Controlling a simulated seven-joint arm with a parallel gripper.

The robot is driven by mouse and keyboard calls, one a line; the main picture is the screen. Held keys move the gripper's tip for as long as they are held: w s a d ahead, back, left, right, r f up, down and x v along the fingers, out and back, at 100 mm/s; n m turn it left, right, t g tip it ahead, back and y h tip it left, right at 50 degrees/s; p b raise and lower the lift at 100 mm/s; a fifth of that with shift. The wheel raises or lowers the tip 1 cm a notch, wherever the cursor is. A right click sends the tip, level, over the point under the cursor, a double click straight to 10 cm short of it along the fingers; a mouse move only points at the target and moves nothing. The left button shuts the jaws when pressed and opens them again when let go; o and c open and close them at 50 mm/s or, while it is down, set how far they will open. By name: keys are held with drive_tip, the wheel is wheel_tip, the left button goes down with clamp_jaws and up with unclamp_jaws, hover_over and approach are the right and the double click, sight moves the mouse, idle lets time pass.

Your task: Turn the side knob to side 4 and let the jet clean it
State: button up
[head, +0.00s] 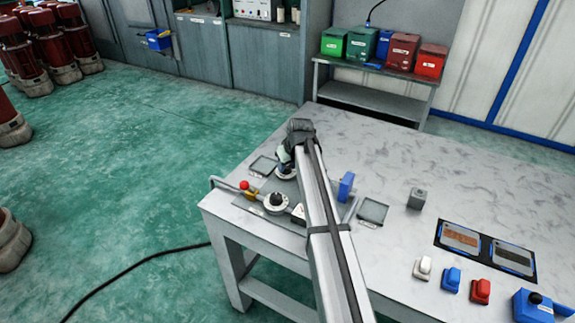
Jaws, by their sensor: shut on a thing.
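My gripper (285,160) is low at the back of the fixture on the grey table, under my bent wrist. It is shut on a round knob with a pale disc (286,175), which I take to be the side knob. Its fingertips are mostly hidden by my arm, and the side number cannot be read. A second round dial (276,202), white with a dark centre, sits in front of it. A red-topped lever or valve (245,187) stands left of the dial on a pipe. No jet or spray shows.
Flat trays (372,211) and a blue upright block (346,186) stand near my arm. A grey block (417,198), two dark-framed panels (487,248) and several coloured blocks lie right. The table's back right is clear.

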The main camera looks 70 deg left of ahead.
drive_tip(key=m, duration=0.1)
drive_tip(key=m+t, duration=0.1)
drive_tip(key=m, duration=0.2)
drive_tip(key=shift+s+m+t, duration=0.25)
drive_tip(key=shift+m+t, duration=0.05)
drive_tip(key=shift+t, duration=0.1)
drive_tip(key=m, duration=0.2)
drive_tip(key=m+t, duration=0.1)
drive_tip(key=m, duration=0.1)
drive_tip(key=shift+s+a+t, duration=0.1)
drive_tip(key=shift+s+t, duration=0.05)
drive_tip(key=shift+t, duration=0.15)
drive_tip(key=shift+m, duration=0.3)
drive_tip(key=o, duration=1)
drive_tip(key=shift+o, duration=0.2)
drive_tip(key=v, duration=1.3)
drive_tip(key=shift+r, duration=0.45)
drive_tip(key=shift+s, duration=0.1)
